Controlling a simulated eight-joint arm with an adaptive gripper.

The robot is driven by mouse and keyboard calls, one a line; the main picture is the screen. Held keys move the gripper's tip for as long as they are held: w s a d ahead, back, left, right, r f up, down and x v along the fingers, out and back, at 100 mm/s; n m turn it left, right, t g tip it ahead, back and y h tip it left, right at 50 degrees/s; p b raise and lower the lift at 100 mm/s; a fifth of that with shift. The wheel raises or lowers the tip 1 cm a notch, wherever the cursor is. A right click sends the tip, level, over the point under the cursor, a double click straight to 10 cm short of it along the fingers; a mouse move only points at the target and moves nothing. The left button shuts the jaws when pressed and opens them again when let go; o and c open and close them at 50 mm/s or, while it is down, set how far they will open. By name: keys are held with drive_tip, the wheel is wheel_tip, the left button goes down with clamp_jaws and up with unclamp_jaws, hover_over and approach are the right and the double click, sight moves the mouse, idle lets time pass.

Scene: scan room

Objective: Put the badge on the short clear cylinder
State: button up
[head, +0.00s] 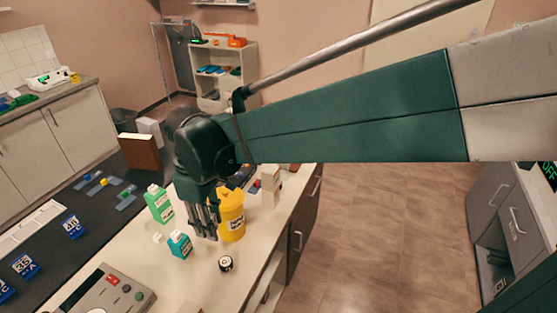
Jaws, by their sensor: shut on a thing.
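My gripper (205,233) points down over the pale counter, just left of a yellow container (232,217). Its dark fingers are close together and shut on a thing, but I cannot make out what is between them. I cannot pick out the badge with certainty. Blue tags with white print, one of them a blue tag (73,227), stand on the dark strip at the left. I cannot make out the short clear cylinder; it may be hidden behind my arm or gripper.
A grey device with buttons (107,296) is at the front left. A brown box (138,151) stands farther back. The floor right of the counter is clear.

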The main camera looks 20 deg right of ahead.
drive_tip(key=w+d+r+p, duration=0.1)
drive_tip(key=w+d+p, duration=0.1)
drive_tip(key=w+d, duration=0.5)
drive_tip(key=w+d+r+p, duration=0.15)
drive_tip(key=w+d, duration=0.25)
drive_tip(key=w, duration=0.7)
drive_tip(key=w+d+p, duration=0.2)
drive_tip(key=w+d, duration=0.3)
drive_tip(key=w, duration=0.5)
drive_tip(key=w+d+f+m+p, duration=0.1)
drive_tip(key=w+d+f+p, duration=0.1)
drive_tip(key=w+d, duration=0.7)
drive_tip(key=w+d+f+p, duration=0.2)
drive_tip(key=w+d, duration=0.3)
drive_tip(key=d, duration=0.9)
drive_tip(key=shift+s+a+f, duration=0.1)
drive_tip(key=shift+a+f, duration=0.1)
drive_tip(key=shift+f, duration=1.15)
drive_tip(key=shift+a+f, duration=0.15)
drive_tip(key=shift+f, duration=1.2)
drive_tip(key=shift+f, duration=3.1)
